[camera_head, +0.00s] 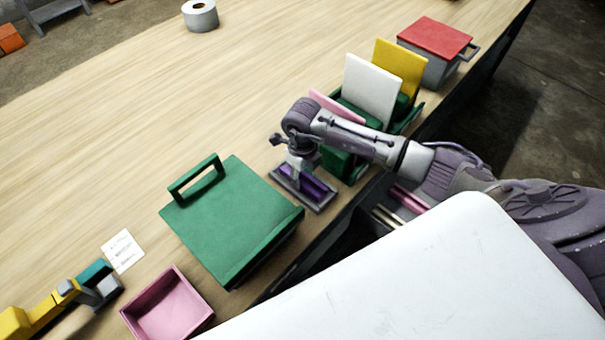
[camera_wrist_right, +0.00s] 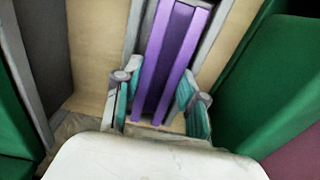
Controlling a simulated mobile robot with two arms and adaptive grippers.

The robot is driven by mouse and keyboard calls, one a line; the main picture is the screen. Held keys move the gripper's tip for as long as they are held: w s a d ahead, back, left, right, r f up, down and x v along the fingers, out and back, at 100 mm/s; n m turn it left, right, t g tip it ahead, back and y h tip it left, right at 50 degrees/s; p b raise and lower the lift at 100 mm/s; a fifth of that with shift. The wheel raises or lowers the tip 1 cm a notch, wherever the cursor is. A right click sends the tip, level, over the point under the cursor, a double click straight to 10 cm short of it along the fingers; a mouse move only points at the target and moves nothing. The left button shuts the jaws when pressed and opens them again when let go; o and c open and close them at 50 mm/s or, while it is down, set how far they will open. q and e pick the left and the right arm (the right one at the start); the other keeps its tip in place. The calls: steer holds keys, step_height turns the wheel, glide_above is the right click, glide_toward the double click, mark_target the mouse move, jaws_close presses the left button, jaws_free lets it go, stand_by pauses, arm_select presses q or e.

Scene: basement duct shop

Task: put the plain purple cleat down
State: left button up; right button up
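The purple cleat (camera_head: 306,185) is a long channel with raised side edges. It lies in a narrow grey tray (camera_head: 318,206) near the table's front edge. In the right wrist view the cleat (camera_wrist_right: 172,55) runs away from me between the tray's grey walls. My right gripper (camera_head: 296,166) is low over the tray, pointing down. In the wrist view its two teal-padded fingers (camera_wrist_right: 157,100) stand apart on either side of the cleat's near end, with a gap visible on the right side. My left gripper is not in view.
A green box with a handle (camera_head: 225,215) stands left of the tray. A green rack (camera_head: 345,163) holding upright panels stands right. A pink open box (camera_head: 168,308), a yellow tool (camera_head: 40,312) and a red-lidded box (camera_head: 435,38) are farther off. The back of the table is mostly clear.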

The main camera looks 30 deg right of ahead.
steer(key=o, duration=0.5)
steer(key=shift+c, duration=0.2)
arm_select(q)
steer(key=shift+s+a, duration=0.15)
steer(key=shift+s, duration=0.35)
arm_select(e)
steer(key=shift+r, duration=0.45)
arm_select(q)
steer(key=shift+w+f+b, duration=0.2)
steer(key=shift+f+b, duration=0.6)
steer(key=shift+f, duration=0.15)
arm_select(e)
step_height(320, 180, up, 11)
steer(key=shift+r, duration=0.2)
steer(key=shift+s, duration=0.1)
